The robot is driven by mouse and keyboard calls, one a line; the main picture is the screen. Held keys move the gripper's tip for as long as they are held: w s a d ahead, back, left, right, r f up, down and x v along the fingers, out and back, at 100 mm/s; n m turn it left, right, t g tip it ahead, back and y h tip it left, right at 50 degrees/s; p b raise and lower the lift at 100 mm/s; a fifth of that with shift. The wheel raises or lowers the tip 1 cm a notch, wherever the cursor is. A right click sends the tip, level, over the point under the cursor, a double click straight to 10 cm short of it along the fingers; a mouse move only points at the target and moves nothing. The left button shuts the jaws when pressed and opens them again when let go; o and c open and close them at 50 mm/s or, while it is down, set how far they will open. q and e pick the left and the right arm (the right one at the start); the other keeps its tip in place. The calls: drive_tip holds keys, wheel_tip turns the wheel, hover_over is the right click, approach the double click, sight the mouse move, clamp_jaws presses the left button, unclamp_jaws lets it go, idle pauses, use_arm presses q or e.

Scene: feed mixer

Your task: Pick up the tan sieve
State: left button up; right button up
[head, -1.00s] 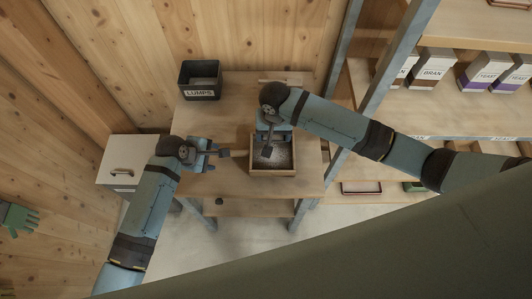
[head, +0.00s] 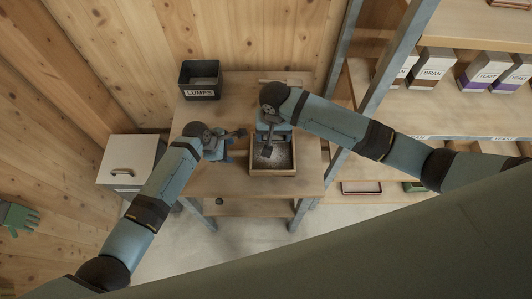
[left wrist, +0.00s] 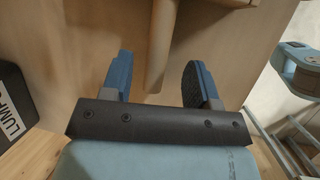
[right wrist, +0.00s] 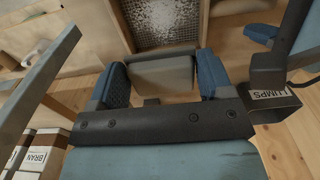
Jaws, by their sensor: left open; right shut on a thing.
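The tan sieve (head: 274,173), a square wooden frame with a speckled grey mesh, is at the right of the table. The mesh also shows in the right wrist view (right wrist: 168,22). My right gripper (head: 268,142) reaches down at its back side and is shut on a grey-tan block (right wrist: 163,76); I cannot tell whether that block is part of the sieve. My left gripper (head: 236,145) is open just left of the sieve. In the left wrist view a tan wooden rod (left wrist: 161,45) lies between and beyond its fingers, touching neither.
A dark bin labelled LUMPS (head: 200,80) stands at the table's back left. A white lidded box (head: 128,160) is left of the table. Shelves with BRAN and YEAST packs (head: 488,70) are at the right, behind a grey post (head: 395,60). The table's middle back is clear.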

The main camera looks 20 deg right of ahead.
sight(232, 152)
use_arm(q)
drive_tip(key=x, duration=0.3)
drive_tip(key=shift+w+d+f, duration=0.1)
drive_tip(key=shift+d+f, duration=0.05)
drive_tip(key=shift+c, duration=0.2)
clamp_jaws()
